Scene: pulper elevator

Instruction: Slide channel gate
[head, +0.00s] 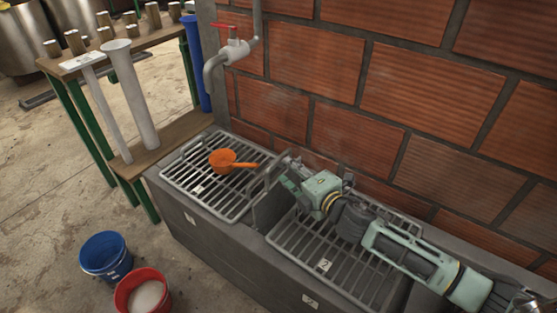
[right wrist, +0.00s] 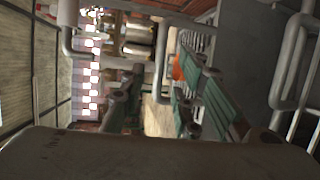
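The channel gate (head: 266,208) is a grey metal plate with a bent bar handle, standing upright between the two grated halves of the concrete channel. My right gripper (head: 284,172) is at the top of the gate, beside its handle. In the right wrist view my right gripper (right wrist: 155,105) has its green fingers spread apart. A grey bar, seemingly the gate handle (right wrist: 161,70), shows between them. I cannot tell whether either finger touches it. My left gripper is not in view.
An orange scoop (head: 224,161) lies on the left grate (head: 190,186). The right grate (head: 322,262) is under my right arm. A brick wall (head: 430,90) is close behind. A tap (head: 232,52) is above the left grate. Blue (head: 104,268) and red (head: 130,303) buckets stand on the floor.

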